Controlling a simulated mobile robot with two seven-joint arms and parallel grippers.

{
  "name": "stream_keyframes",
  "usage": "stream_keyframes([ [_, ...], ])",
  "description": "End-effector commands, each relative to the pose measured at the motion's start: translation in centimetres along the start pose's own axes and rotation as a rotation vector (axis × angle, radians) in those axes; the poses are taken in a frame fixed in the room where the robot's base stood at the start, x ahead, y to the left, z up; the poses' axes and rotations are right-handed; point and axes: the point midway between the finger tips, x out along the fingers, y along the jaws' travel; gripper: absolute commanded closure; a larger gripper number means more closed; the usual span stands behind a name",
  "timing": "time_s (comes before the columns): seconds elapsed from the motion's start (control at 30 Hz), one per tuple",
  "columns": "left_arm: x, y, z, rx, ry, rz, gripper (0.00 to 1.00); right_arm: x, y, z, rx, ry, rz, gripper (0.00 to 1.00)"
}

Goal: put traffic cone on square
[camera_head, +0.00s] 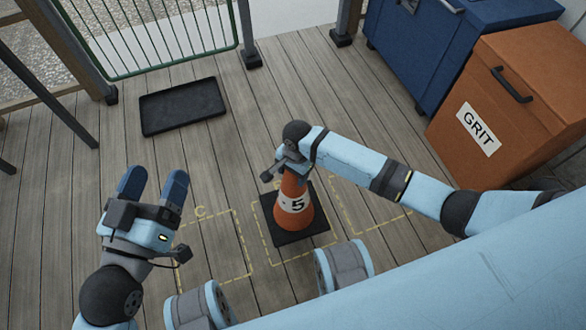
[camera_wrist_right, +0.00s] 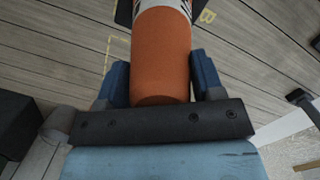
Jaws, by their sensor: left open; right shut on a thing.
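The orange traffic cone (camera_head: 288,219), with a white band marked 5 and a black square base, stands upright on the deck. Its base lies inside or over the middle yellow dashed square (camera_head: 264,220); I cannot tell if it touches the boards. My right gripper (camera_head: 290,172) is shut on the cone's top. In the right wrist view the orange cone (camera_wrist_right: 162,55) sits between the two blue fingers, with a letter B (camera_wrist_right: 207,16) painted beside its base. My left gripper (camera_head: 153,186) is open and empty, left of the square marked C (camera_head: 247,240).
Another dashed square (camera_head: 402,211) lies right of the cone, partly under my right arm. A black tray (camera_head: 182,106) lies on the deck behind. A green gate (camera_head: 150,38), a blue chest (camera_head: 440,45) and an orange GRIT bin (camera_head: 510,105) border the deck.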

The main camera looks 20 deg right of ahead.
Motion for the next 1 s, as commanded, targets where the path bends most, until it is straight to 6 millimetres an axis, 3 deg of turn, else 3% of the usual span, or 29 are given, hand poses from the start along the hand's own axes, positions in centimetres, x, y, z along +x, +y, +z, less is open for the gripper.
stream_keyframes([
  [0.1, 0.0, -0.4, 2.3, 0.000, -0.060, 0.006, 0.28, 2.9, -0.1, -0.4, 0.000, 0.000, -0.002, 1.00],
  [0.3, -0.1, -0.6, 4.3, -0.003, -0.135, 0.013, 0.28, 5.5, -0.2, -0.7, -0.001, 0.001, -0.005, 1.00],
  [0.53, -0.2, -0.7, 5.0, -0.004, -0.165, 0.017, 0.28, 6.5, -0.2, -0.8, -0.001, 0.001, -0.004, 1.00],
  [0.67, -0.2, -0.9, 6.1, 0.000, -0.192, 0.021, 0.28, 8.0, -0.2, -1.0, -0.002, 0.001, -0.004, 1.00],
  [0.83, 0.2, -1.6, 5.9, 0.068, -0.156, 0.027, 0.28, 10.1, -0.2, -1.2, -0.001, 0.000, -0.004, 1.00],
  [1.0, 0.2, -1.6, 5.5, 0.083, -0.149, 0.027, 0.28, 10.2, -0.2, -1.2, -0.001, 0.000, -0.005, 1.00],
])
